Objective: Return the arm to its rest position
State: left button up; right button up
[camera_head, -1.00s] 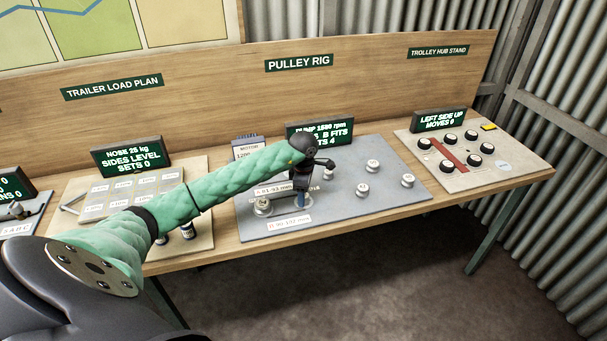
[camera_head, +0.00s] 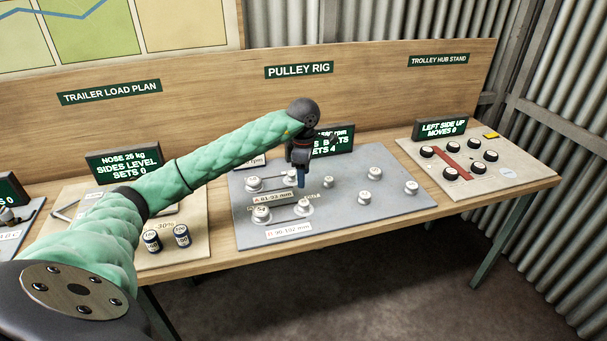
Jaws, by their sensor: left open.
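My left arm in its green sleeve reaches in from the lower left. My left gripper (camera_head: 301,178) hangs at its end, pointing down above the grey pulley rig board (camera_head: 340,220). The wrist partly covers the pulley rig's display (camera_head: 340,140). My right gripper is not in view.
Several loose pulleys (camera_head: 375,173) stand on the board's right part. The trailer load board (camera_head: 190,215) with two small cylinders (camera_head: 181,235) lies to the left. The trolley hub board (camera_head: 500,175) lies to the right. A wooden back panel (camera_head: 400,90) rises behind.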

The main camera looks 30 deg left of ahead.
pick_arm(q)
jog(key=shift+r, duration=0.55)
